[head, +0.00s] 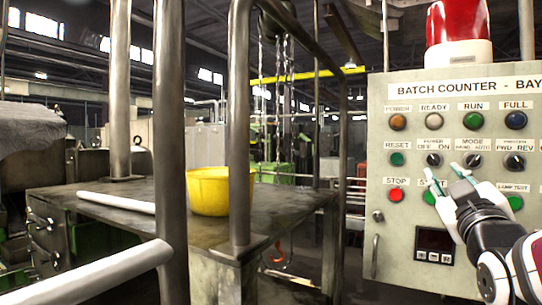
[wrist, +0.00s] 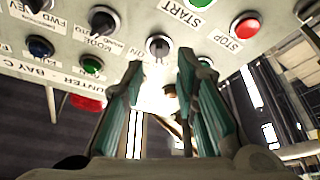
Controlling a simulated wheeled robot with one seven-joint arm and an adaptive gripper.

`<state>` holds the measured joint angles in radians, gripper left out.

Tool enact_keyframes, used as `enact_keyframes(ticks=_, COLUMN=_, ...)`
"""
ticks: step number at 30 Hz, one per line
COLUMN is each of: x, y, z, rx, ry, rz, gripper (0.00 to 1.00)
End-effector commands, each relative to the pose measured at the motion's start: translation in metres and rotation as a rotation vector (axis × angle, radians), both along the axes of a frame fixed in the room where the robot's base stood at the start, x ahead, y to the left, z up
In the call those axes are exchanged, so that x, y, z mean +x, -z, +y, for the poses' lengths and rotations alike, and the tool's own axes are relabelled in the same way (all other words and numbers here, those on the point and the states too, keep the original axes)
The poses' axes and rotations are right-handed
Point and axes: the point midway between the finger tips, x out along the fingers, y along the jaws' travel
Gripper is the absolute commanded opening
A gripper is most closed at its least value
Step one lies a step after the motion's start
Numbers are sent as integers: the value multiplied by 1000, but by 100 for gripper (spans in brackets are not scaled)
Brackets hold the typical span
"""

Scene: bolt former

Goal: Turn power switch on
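The power switch (head: 433,159) is a small black rotary knob under the label "POWER OFF ON" on the grey control panel (head: 380,255). I cannot tell which way its pointer faces. In the wrist view, where the panel appears upside down, the power switch (wrist: 158,46) lies just beyond and between my fingertips. My gripper (head: 441,172) is open, with its two teal-padded fingers spread just below the knob in the head view. In the wrist view my gripper (wrist: 160,64) holds nothing, and a gap to the knob seems to show.
The mode knob (head: 473,159) and direction knob (head: 514,161) sit right of the power switch. The reset button (head: 397,159) is left, and the red stop button (head: 396,195) and green start button (head: 431,196) are below. A bench with a yellow bucket (head: 208,190) stands left, behind metal posts.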

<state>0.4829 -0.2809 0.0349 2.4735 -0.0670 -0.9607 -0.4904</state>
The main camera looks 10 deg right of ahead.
Motion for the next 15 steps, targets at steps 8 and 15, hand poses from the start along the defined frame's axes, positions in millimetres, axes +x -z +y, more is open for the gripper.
enact_keyframes(ticks=8, x=35, y=-14, z=-15, rx=0, ry=1, rz=-1, gripper=28)
enact_keyframes(ticks=15, x=47, y=-18, z=-19, rx=0, ry=0, rz=-1, gripper=28)
